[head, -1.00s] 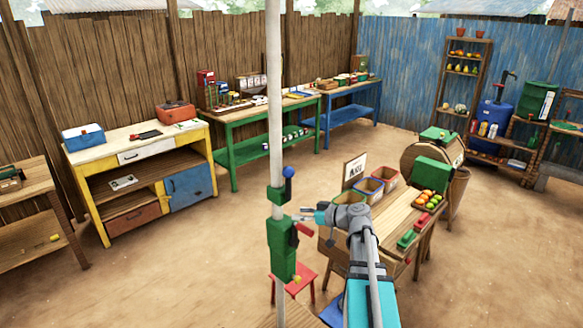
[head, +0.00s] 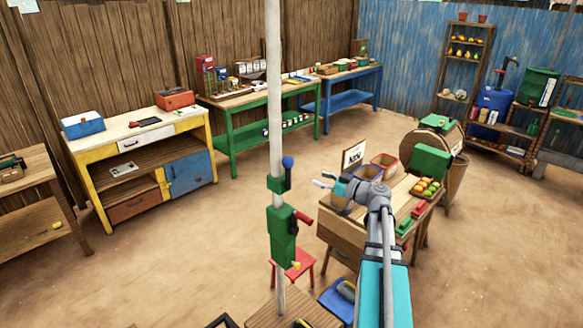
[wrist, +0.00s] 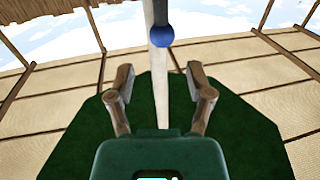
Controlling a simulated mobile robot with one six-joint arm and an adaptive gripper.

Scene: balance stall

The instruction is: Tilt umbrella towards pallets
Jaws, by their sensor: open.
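The umbrella's pale pole (head: 274,80) stands upright in the head view; it also shows in the wrist view (wrist: 159,90). It carries a green housing (head: 281,240), a red handle (head: 303,217) and a lever with a blue knob (head: 288,162). The knob shows in the wrist view (wrist: 161,37), beyond the fingertips and roughly centred between them. A large dark green shape (wrist: 75,140), apparently the canopy, fills the wrist view's middle. My gripper (head: 321,181) is open and empty, to the right of the knob and slightly lower; its fingers (wrist: 160,74) are spread. I cannot make out pallets.
A wooden stall table (head: 345,228) with bins, a sign and fruit stands under and behind my arm. A red stool (head: 293,262) is behind the pole's lower part. Yellow (head: 185,150) and green (head: 240,120) benches line the fence. Bare ground lies left of the pole.

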